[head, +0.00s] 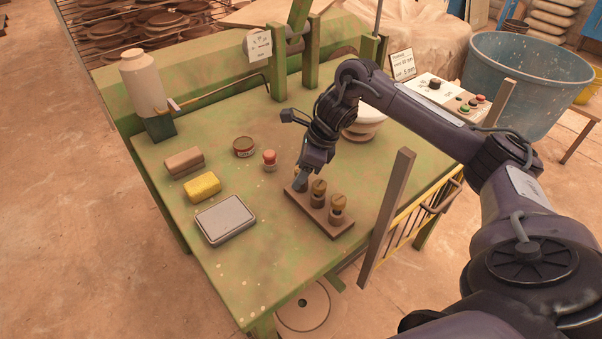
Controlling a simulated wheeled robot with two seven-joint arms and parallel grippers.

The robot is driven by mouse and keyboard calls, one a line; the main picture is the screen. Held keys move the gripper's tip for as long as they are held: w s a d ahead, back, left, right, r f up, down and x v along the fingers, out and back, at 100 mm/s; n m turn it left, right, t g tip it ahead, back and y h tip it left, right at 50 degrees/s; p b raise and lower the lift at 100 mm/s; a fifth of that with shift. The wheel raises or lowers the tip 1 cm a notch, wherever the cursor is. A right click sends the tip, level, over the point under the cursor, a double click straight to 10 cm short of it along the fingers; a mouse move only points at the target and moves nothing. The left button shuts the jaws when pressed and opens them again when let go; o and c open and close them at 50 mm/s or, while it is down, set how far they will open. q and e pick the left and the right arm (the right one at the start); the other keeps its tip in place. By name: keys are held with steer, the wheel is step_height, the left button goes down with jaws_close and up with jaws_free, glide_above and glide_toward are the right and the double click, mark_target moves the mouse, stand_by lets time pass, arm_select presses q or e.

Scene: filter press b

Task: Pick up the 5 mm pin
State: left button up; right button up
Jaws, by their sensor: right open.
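A brown wooden block (327,226) lies near the right front part of the green table. Two brass-headed pins show in it, a middle pin (318,192) and a right pin (337,208). I cannot read any size on them, so I cannot tell which is the 5 mm pin. My right gripper (300,184) points down at the left end of the block. It is open. Its fingers and wrist cover that end, and whether a pin stands between the fingers cannot be made out. My left gripper is out of view.
A red-topped jar (269,160), a round tin (243,147), a yellow sponge (202,187), a brown block (184,161) and a grey metal box (226,219) stand left of the gripper. A wooden post (388,220) and yellow gate (425,215) rise at right. A printed card (403,65) stands behind.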

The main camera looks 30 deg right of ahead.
steer(key=c, duration=1.1)
steer(key=shift+r, duration=0.1)
